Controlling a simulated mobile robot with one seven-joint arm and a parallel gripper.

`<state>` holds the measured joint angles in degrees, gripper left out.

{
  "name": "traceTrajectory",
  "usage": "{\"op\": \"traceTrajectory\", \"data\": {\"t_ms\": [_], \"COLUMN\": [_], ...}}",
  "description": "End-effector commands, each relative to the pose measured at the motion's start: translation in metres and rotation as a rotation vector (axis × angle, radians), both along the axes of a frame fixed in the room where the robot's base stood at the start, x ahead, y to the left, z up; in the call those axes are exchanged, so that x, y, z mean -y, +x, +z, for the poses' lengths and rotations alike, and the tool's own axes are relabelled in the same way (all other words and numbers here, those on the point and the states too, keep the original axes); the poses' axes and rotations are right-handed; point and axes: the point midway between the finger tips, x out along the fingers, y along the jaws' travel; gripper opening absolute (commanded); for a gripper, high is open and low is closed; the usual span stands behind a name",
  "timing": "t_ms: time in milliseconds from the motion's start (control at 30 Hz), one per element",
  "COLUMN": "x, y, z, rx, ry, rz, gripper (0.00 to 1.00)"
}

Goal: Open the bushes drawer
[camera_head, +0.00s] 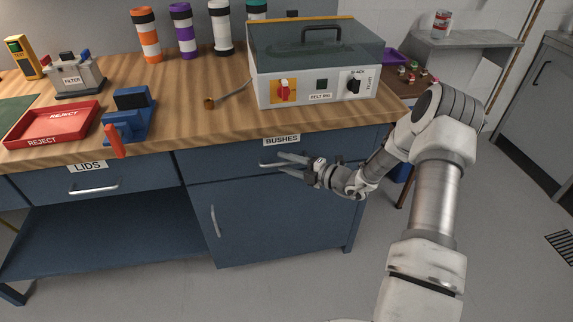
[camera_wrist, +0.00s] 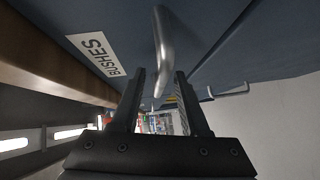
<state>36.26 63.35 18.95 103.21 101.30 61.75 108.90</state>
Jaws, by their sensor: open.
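The bushes drawer (camera_head: 225,161) is a blue drawer front under the bench top, below a white BUSHES label (camera_head: 282,140). It looks shut. Its metal bar handle (camera_head: 266,165) is partly hidden by my gripper (camera_head: 279,162). My gripper is open, with its fingers pointing at the drawer front from the right. In the wrist view the handle (camera_wrist: 164,45) runs between the lines of my two fingers (camera_wrist: 160,75), with the label (camera_wrist: 93,53) to its left. I cannot tell whether a finger touches the handle.
The lids drawer (camera_head: 65,186) is to the left, and a cupboard door with a vertical handle (camera_head: 215,221) is below. The wooden bench top (camera_head: 190,95) overhangs above, holding a belt machine (camera_head: 318,75) and a red reject tray (camera_head: 52,124). The floor in front is clear.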

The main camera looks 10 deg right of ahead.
Motion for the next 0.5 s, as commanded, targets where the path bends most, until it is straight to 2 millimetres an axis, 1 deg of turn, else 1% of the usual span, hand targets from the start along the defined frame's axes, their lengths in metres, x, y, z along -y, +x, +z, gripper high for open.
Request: {"op": "traceTrajectory", "data": {"t_ms": [233, 267, 300, 367, 500], "x": [-0.0010, -0.0010, -0.0009, -0.0010, -0.0009], "y": [0.0009, 0.0009, 0.0008, 0.0007, 0.0006], "z": [-0.0001, -0.0001, -0.0001, -0.0001, -0.0001], "rx": [0.000, 0.000, 0.000, 0.000, 0.000], "ry": [0.000, 0.000, 0.000, 0.000, 0.000], "rz": [0.000, 0.000, 0.000, 0.000, 0.000], "gripper": [0.45, 0.43, 0.36, 0.25, 0.00]}}
